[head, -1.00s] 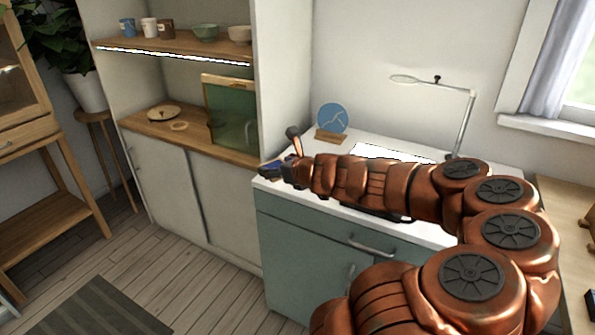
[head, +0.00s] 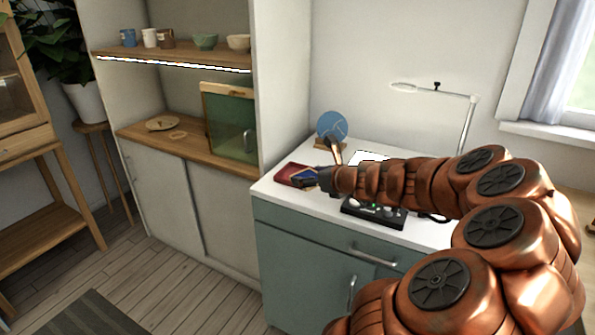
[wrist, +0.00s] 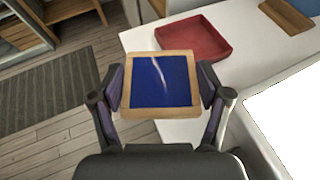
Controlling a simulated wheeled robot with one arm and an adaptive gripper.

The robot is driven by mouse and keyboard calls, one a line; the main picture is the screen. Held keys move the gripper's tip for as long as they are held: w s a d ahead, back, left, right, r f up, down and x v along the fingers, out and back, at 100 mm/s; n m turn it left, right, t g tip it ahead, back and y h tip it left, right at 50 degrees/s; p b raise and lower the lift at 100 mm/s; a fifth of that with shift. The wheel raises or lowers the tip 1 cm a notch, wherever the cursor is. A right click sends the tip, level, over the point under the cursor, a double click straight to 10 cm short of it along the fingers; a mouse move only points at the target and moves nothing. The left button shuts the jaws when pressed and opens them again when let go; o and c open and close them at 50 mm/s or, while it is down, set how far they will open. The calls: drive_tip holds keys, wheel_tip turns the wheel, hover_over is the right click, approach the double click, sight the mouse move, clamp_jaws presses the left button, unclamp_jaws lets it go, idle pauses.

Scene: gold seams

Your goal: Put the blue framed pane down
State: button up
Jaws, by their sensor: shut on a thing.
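The blue framed pane (wrist: 160,82), dark blue with a pale streak in a light wooden frame, is in the middle of the wrist view. My gripper (wrist: 159,88) is shut on it, with one finger at its left edge and one at its right. In the head view my gripper (head: 318,179) is over the left part of the white worktop (head: 270,190), and the pane (head: 303,177) shows only as a small piece. The pane appears held above the worktop edge, beside a shallow red tray (wrist: 205,38); the exact height is unclear.
The red tray (head: 284,174) sits at the worktop's left end. A blue disc (head: 331,125) stands in a wooden holder behind my gripper. A black control box (head: 375,214) lies below my arm, and a lamp (head: 468,125) stands behind it. A shelf unit (head: 140,140) is at left.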

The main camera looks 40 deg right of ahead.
drive_tip(key=w+d, duration=0.2)
drive_tip(key=w, duration=0.1)
drive_tip(key=w+d, duration=0.2)
drive_tip(key=w, duration=0.2)
drive_tip(key=w+d+f, duration=0.1)
drive_tip(key=w+d, duration=0.1)
drive_tip(key=w, duration=0.2)
drive_tip(key=shift+d+f, duration=0.1)
drive_tip(key=shift+d, duration=0.3)
drive_tip(key=shift+w+d+f, duration=0.1)
drive_tip(key=shift+w+d, duration=0.05)
drive_tip(key=shift+w, duration=0.2)
drive_tip(key=shift+s+f+b, duration=0.1)
drive_tip(key=shift+f+b, duration=0.5)
drive_tip(key=shift+f, duration=1.05)
drive_tip(key=shift+f, duration=0.6)
drive_tip(key=o, duration=1.3)
